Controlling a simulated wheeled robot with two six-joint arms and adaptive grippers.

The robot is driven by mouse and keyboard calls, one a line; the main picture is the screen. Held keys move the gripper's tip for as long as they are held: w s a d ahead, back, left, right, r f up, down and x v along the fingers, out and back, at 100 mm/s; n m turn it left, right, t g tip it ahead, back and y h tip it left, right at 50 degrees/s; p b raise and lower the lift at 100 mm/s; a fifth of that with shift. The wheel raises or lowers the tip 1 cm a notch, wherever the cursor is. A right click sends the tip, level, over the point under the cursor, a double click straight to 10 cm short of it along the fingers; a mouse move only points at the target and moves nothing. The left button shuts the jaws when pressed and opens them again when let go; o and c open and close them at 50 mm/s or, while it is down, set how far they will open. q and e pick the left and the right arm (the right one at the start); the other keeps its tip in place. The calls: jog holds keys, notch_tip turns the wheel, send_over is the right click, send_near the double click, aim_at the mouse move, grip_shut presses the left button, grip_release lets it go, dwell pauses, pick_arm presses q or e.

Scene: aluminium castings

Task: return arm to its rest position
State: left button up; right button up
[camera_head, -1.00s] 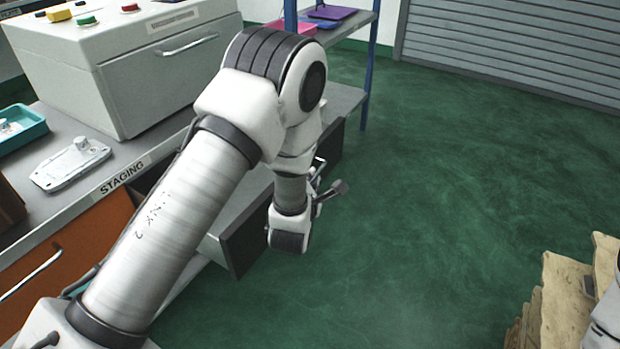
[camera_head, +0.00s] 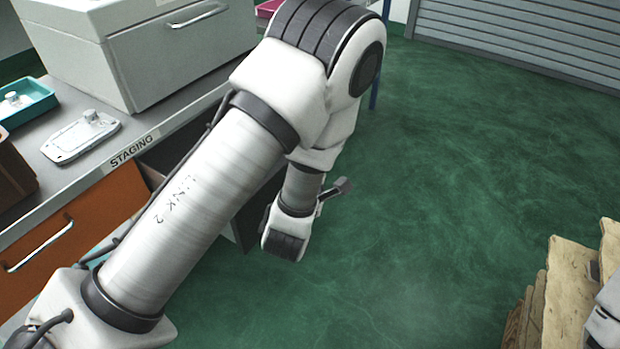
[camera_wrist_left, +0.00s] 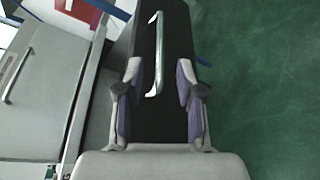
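My left arm (camera_head: 205,205) comes in from the lower left in the head view, with its elbow raised at the top centre. Its wrist (camera_head: 288,230) hangs over the green floor in front of the bench, and the gripper's fingers are not clearly visible there. In the left wrist view, my left gripper (camera_wrist_left: 160,78) has its two purple-padded fingers apart, with nothing between them. Beyond the fingers is a dark drawer front with a metal bar handle (camera_wrist_left: 159,50); I cannot tell the distance. Only a sliver of my right arm shows at the right edge of the head view; its gripper is out of frame.
The bench labelled STAGING (camera_head: 82,183) holds a grey casting (camera_head: 80,137), a teal tray (camera_head: 28,98) and a large grey machine (camera_head: 165,50). An orange drawer (camera_head: 70,235) sits below. Tan stacked material (camera_head: 570,290) stands at lower right. The green floor between is clear.

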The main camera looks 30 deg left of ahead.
pick_arm(q)
jog(key=v, duration=0.4)
jog(key=shift+s, duration=0.2)
jog(key=s+a+f+m+g+h, duration=0.1)
jog(key=s+f+m+g, duration=0.55)
jog(key=s+f, duration=0.5)
jog(key=s+a+f+m+g+h, duration=0.15)
jog(key=s+f+m+g, duration=0.5)
jog(key=f, duration=0.75)
jog(key=s+d+m+g+h, duration=0.2)
jog(key=s+m, duration=0.5)
jog(key=m, duration=0.7)
notch_tip(320, 180, up, 14)
jog(key=p, duration=1.5)
jog(key=shift+r, duration=0.2)
